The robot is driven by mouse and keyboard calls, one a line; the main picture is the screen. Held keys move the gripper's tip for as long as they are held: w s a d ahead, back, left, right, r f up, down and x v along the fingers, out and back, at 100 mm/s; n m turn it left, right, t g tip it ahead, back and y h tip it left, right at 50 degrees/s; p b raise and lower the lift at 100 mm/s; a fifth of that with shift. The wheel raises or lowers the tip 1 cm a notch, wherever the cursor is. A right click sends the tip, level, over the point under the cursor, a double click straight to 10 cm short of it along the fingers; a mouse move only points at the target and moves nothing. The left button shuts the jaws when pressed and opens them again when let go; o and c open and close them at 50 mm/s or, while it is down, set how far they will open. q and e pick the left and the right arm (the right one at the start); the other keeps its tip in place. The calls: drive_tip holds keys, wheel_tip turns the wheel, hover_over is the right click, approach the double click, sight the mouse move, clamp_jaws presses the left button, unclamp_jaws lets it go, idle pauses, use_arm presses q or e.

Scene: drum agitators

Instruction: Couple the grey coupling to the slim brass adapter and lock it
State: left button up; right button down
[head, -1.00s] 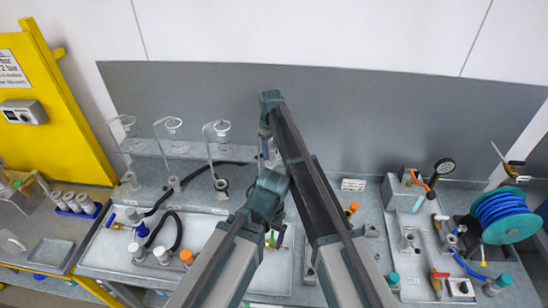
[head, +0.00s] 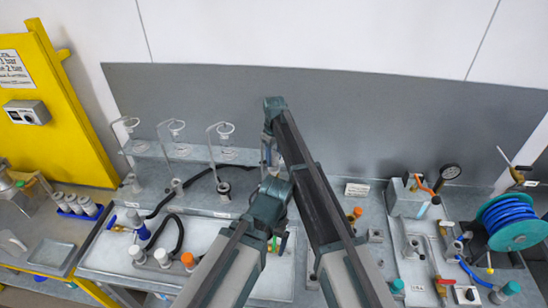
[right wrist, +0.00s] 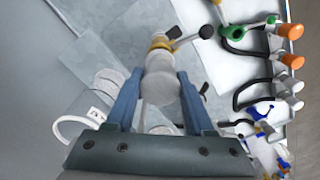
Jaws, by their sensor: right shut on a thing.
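In the right wrist view, my right gripper (right wrist: 158,82) has its two blue fingers closed on a pale grey cylindrical body, which looks like the grey coupling (right wrist: 159,88). A brass-yellow band (right wrist: 160,44) sits at its far end, with a lever ending in a black knob beside it. I cannot tell whether this band is the slim brass adapter or how far the parts are engaged. In the head view, my right gripper (head: 268,146) is small and partly hidden below its wrist, near the back shelf. My left gripper cannot be made out.
Clear glass funnels (head: 225,128) on stands line the back shelf to the left. Black hoses (head: 170,235) and fittings with white and orange caps lie on the left tray. A blue hose reel (head: 508,222) and a valve panel stand at the right. The grey back panel (head: 400,125) is close behind.

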drive_tip(key=shift+f+b, duration=0.3)
drive_tip(key=shift+b, duration=0.05)
idle(0.3)
drive_tip(key=shift+f+b, duration=0.95)
drive_tip(key=shift+f+b, duration=0.3)
drive_tip(key=shift+f, duration=0.05)
idle(0.4)
drive_tip(key=shift+c, duration=1)
unclamp_jaws()
drive_tip(key=shift+c, duration=0.4)
